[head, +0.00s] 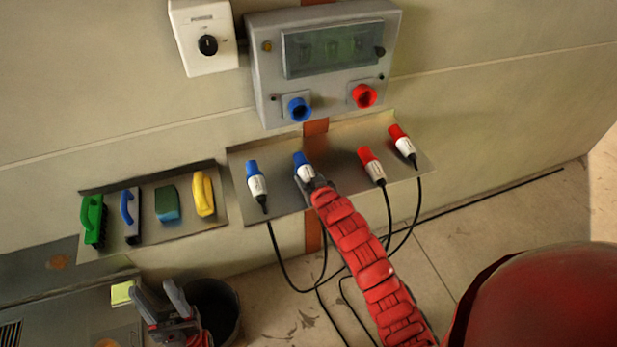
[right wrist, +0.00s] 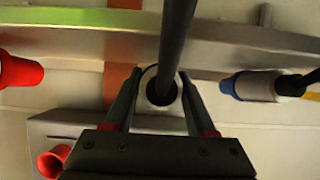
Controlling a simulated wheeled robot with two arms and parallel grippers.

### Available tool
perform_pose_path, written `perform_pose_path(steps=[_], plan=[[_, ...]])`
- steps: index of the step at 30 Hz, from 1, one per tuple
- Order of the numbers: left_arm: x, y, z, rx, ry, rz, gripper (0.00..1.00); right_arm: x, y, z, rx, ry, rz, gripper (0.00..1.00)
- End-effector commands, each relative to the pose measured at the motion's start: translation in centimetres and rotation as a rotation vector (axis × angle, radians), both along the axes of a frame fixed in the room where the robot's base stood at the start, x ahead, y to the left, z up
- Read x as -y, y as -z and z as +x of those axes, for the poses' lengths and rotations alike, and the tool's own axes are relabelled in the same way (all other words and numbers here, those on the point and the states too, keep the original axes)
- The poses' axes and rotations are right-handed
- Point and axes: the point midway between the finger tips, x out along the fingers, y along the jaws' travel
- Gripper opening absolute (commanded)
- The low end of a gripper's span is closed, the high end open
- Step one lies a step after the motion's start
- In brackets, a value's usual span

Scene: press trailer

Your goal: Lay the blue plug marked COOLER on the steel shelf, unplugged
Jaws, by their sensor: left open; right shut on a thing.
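Two blue plugs with white bodies show at the steel shelf (head: 328,143). My right gripper (head: 312,181) is shut on one blue plug (head: 304,165); in the right wrist view its fingers (right wrist: 160,92) close around the white body, with the black cable running toward the camera. The held plug is over the left-middle part of the shelf; I cannot tell if it touches. The other blue plug (head: 257,184) lies on the shelf to its left. I cannot read which is marked COOLER. The blue socket (head: 299,109) above is empty. My left gripper (head: 163,304) is open and empty at lower left.
Two red plugs (head: 372,165) (head: 403,146) lie on the shelf's right part. The red socket (head: 364,95) is empty. Brushes and a sponge (head: 167,204) sit on another shelf to the left. A dark bucket (head: 217,305) stands beside my left gripper. Cables hang below.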

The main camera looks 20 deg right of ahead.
Motion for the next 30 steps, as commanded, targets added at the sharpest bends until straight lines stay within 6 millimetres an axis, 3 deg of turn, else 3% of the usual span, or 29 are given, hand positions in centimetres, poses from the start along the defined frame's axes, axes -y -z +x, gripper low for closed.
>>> perform_pose_path(steps=[3, 4, 9, 22, 30], plan=[[0.0, 0.0, 0.0, 0.0, 0.0, 0.0, 0.5, 0.0, -0.1, 0.0, 0.002, 0.0, 0.0, 0.0], [0.0, 0.0, 0.0, 0.0, 0.0, 0.0, 0.5, 0.0, -0.1, 0.0, 0.001, 0.0, 0.0, 0.61], [0.0, 0.0, 0.0, 0.0, 0.0, 0.0, 0.5, 0.0, -0.1, 0.0, 0.001, 0.0, 0.0, 0.91], [0.0, 0.3, 0.0, 0.0, 0.0, 0.0, 0.5, 0.0, -0.4, -0.5, 0.005, 0.0, 0.0, 0.91], [0.0, 1.5, 0.0, 0.0, 0.0, 0.0, 0.5, 0.2, -1.7, -3.9, 0.004, 0.0, -0.001, 0.91]])
